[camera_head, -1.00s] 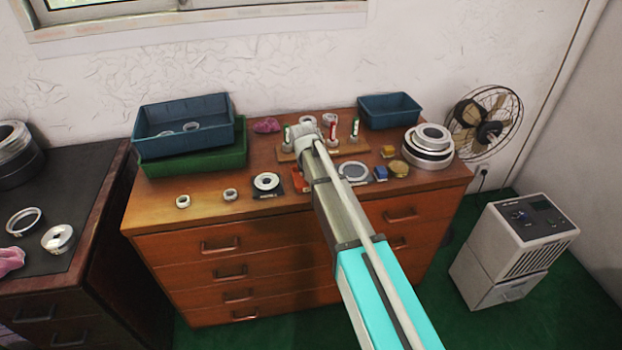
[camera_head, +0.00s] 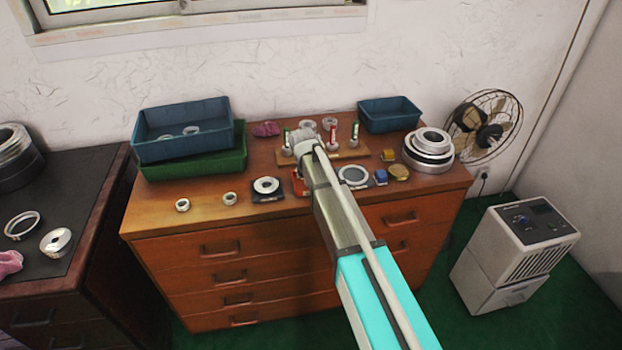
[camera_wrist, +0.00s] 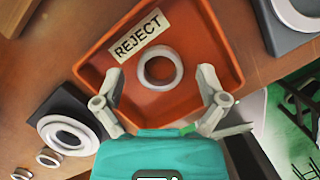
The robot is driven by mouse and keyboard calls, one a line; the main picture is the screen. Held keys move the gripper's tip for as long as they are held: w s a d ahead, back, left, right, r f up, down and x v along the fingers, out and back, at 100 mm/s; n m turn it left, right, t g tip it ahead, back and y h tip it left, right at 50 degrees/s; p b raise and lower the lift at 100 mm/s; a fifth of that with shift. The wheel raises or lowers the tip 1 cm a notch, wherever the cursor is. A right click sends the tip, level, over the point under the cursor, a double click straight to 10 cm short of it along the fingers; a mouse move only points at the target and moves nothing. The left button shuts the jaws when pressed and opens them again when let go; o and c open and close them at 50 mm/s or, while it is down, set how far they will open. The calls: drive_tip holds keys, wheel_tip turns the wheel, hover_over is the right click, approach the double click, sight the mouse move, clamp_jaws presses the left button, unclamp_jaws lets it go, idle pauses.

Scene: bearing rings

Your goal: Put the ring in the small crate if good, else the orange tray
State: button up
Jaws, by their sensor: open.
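The orange tray (camera_wrist: 215,35), with a REJECT label, lies under my gripper in the wrist view. In the head view a corner of the orange tray (camera_head: 299,187) shows beside my arm. A pale metal ring (camera_wrist: 160,85) lies flat on the tray floor. My gripper (camera_wrist: 162,78) is open, with one finger either side of the ring in the picture and clear gaps to it. The ring is hidden behind my arm in the head view. The small blue crate (camera_head: 390,116) stands at the back right of the dresser; its inside looks empty.
A blue bin (camera_head: 183,150) holding rings sits on a green bin (camera_head: 195,168) at the back left. A dark block with a ring (camera_head: 266,186), two small rings at the front left, a row of bottles behind, and stacked large rings (camera_head: 428,150) at right crowd the top.

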drive_tip(key=shift+r, duration=0.15)
drive_tip(key=d+p+v, duration=0.1)
drive_tip(key=p+v, duration=1.1)
drive_tip(key=shift+a, duration=0.45)
drive_tip(key=shift+s, duration=0.1)
drive_tip(key=shift+s+d, duration=0.1)
idle(0.9)
drive_tip(key=s+d+m+g+y, duration=0.1)
drive_tip(key=s+d+m+g, duration=0.1)
drive_tip(key=s+d+m, duration=2)
drive_tip(key=shift+s+d+f+m+g, duration=0.35)
drive_tip(key=shift+d+m, duration=0.7)
drive_tip(key=shift+m, duration=4.15)
drive_tip(key=shift+w, duration=0.1)
